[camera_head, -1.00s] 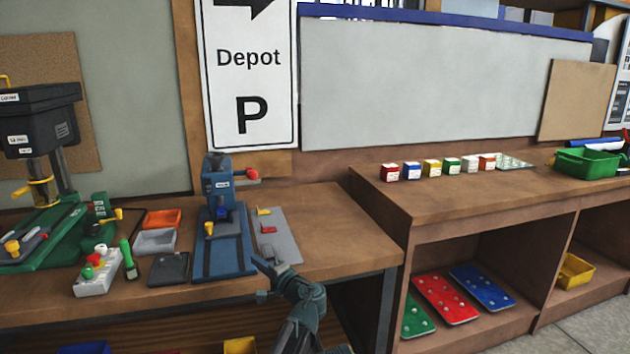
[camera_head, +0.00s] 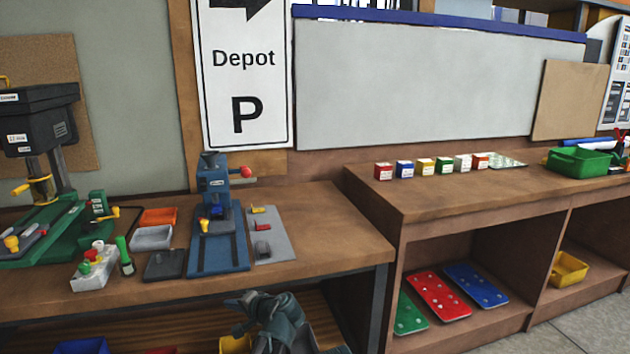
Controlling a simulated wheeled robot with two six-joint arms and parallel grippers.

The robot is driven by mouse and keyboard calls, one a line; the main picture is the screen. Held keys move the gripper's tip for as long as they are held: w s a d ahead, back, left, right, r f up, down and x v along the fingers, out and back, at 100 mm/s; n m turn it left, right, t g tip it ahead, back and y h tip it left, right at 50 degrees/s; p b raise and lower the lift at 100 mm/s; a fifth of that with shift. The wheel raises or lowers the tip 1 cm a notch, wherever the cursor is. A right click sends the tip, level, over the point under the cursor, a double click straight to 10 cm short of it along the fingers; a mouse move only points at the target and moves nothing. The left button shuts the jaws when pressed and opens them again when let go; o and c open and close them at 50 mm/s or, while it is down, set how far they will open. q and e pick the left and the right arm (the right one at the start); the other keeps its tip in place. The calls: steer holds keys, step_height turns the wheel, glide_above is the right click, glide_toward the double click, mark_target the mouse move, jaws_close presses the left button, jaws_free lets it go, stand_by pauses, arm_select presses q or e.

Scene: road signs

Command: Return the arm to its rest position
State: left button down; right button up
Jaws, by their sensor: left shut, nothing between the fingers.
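My left gripper (camera_head: 236,304) is at the bottom middle of the head view, in front of and below the front edge of the wooden workbench (camera_head: 330,230). Its fingers are together with nothing between them, and it touches nothing that I can see. The rest of my left arm runs down out of the picture. My right gripper does not show.
A blue press (camera_head: 217,225) and a grey plate (camera_head: 268,240) stand on the bench above my gripper. A green drill press (camera_head: 50,230) is at the left. A yellow bin (camera_head: 235,345) is on the shelf behind my gripper. Sign plates lie in the right cabinet.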

arm_select(q)
steer(key=s+d+f+n+g+h, duration=0.2)
steer(key=s+f+n+g+h, duration=0.25)
steer(key=s, duration=0.55)
steer(key=s+d+f+n+g+h, duration=0.1)
steer(key=s+d+f+g+h, duration=0.2)
steer(key=s+f+h, duration=0.45)
steer(key=s+d+r+m+y+p, duration=0.2)
steer(key=s+d+r+m+p, duration=0.2)
steer(key=s+d+r+p, duration=0.4)
steer(key=d+r+p, duration=0.3)
steer(key=shift+s+y+p, duration=0.3)
steer(key=shift+s+y, duration=0.05)
steer(key=shift+y, duration=0.05)
steer(key=shift+g, duration=0.25)
